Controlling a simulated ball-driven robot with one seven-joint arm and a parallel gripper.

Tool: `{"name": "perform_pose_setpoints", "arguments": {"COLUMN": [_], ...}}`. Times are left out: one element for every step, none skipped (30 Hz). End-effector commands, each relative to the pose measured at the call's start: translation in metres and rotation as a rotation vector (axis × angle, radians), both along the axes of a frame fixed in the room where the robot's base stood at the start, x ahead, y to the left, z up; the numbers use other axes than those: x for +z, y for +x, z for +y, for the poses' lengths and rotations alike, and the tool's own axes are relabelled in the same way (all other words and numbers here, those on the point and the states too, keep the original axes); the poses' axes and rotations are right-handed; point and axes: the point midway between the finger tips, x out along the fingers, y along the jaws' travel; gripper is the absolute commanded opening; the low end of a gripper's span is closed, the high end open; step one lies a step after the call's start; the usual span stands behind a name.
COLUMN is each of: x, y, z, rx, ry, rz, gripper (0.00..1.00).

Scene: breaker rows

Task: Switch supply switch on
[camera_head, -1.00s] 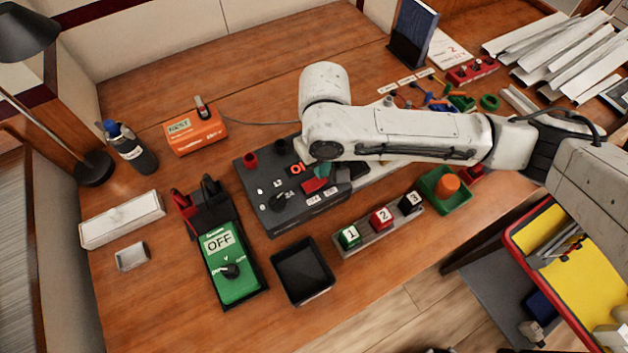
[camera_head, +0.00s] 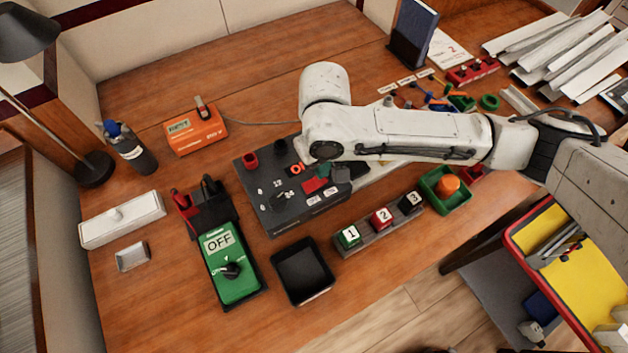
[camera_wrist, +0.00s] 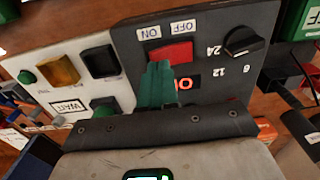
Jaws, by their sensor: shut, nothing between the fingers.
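I cannot tell which way the rocker is tilted. My gripper (camera_wrist: 158,66) is shut and empty. Its green fingertips overlap the rocker's near edge in the wrist view; whether they touch it is unclear. A display with red-orange lit marks (camera_wrist: 187,83) is beside the fingers, partly hidden. In the head view my arm covers part of the panel.
A black knob (camera_wrist: 244,41) sits on the same panel. A white panel (camera_wrist: 68,75) with coloured buttons adjoins it. A green meter reading OFF (camera_head: 232,270), a black tray (camera_head: 303,271) and numbered blocks (camera_head: 381,216) stand in front. The desk's back left is mostly clear.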

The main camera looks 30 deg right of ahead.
Motion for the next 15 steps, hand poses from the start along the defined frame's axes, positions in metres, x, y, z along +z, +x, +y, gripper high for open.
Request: {"name": "perform_pose_setpoints", "arguments": {"x": [-0.0002, -0.0003, -0.0006, -0.0009, -0.0013, -0.0018, -0.0022, -0.0026, -0.0032, -0.0037, -0.0041, -0.0046, -0.0050, -0.0054, -0.0060], "y": [0.0000, 0.0000, 0.0000, 0.0000, 0.0000, 0.0000, 0.0000, 0.0000, 0.0000, 0.0000, 0.0000, 0.0000, 0.0000, 0.0000, 0.0000], "z": [0.0000, 0.0000, 0.0000, 0.0000, 0.0001, 0.0001, 0.0000, 0.0000, 0.0000, 0.0000, 0.0000, 0.0000, 0.0000, -0.0001, -0.0001], "rx": [0.000, 0.000, 0.000, 0.000, 0.000, 0.000, 0.000, 0.000, 0.000, 0.000, 0.000, 0.000, 0.000, 0.000, 0.000], "ry": [0.000, 0.000, 0.000, 0.000, 0.000, 0.000, 0.000, 0.000, 0.000, 0.000, 0.000, 0.000, 0.000, 0.000, 0.000], "rz": [0.000, 0.000, 0.000, 0.000, 0.000, 0.000, 0.000, 0.000, 0.000, 0.000, 0.000, 0.000, 0.000, 0.000, 0.000], "gripper": [0.00, 0.00, 0.00, 0.00, 0.00, 0.00, 0.00, 0.00, 0.00, 0.00, 0.00, 0.00, 0.00, 0.00, 0.00]}}
